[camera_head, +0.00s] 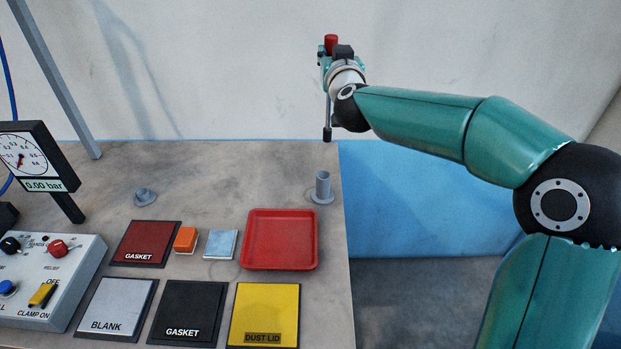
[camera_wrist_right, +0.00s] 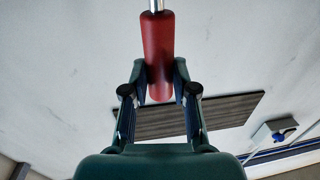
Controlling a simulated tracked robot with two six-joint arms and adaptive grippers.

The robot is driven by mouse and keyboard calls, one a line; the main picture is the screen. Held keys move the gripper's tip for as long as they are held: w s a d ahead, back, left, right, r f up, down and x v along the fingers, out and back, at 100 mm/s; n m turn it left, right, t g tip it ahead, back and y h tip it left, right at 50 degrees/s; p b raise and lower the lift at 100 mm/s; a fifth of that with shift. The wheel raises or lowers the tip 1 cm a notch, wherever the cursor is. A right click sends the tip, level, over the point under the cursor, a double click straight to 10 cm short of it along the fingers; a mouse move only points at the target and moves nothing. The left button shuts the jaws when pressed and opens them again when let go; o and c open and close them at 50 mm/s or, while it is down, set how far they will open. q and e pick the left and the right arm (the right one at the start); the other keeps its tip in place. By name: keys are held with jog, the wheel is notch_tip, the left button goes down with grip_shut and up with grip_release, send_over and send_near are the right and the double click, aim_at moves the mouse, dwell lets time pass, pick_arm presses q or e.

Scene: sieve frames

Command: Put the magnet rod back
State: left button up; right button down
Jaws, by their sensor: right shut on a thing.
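The magnet rod has a red handle (camera_head: 331,42) and a thin metal shaft that hangs down to a dark tip (camera_head: 327,134). My right gripper (camera_head: 326,60) is shut on the red handle and holds the rod roughly upright in the air. In the right wrist view, the two fingers (camera_wrist_right: 160,82) grip the red handle (camera_wrist_right: 158,45), with the shaft leaving it at the top edge. A grey tube on a round flange (camera_head: 323,186) stands at the table's right edge. The tip appears above the tube, apart from it; exact depth alignment is unclear. My left gripper is not in view.
A red tray (camera_head: 247,240) lies left of the tube. Gasket, blank and yellow dust lid (camera_head: 264,300) plates lie in front, with orange and pale blue blocks. A small grey fitting (camera_head: 144,196), gauge (camera_head: 22,160) and control box (camera_head: 55,270) are left.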

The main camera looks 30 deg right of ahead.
jog(key=b, duration=0.2)
send_over(326, 133)
notch_tip(326, 133, down, 6)
jog(key=shift+s+f+p, duration=0.1)
jog(key=shift+f+p, duration=0.55)
jog(key=shift+f, duration=6.2)
jog(key=shift+a, duration=0.1)
jog(key=shift+s, duration=0.1)
jog(key=shift+f, duration=0.1)
jog(key=c, duration=0.9)
grip_release()
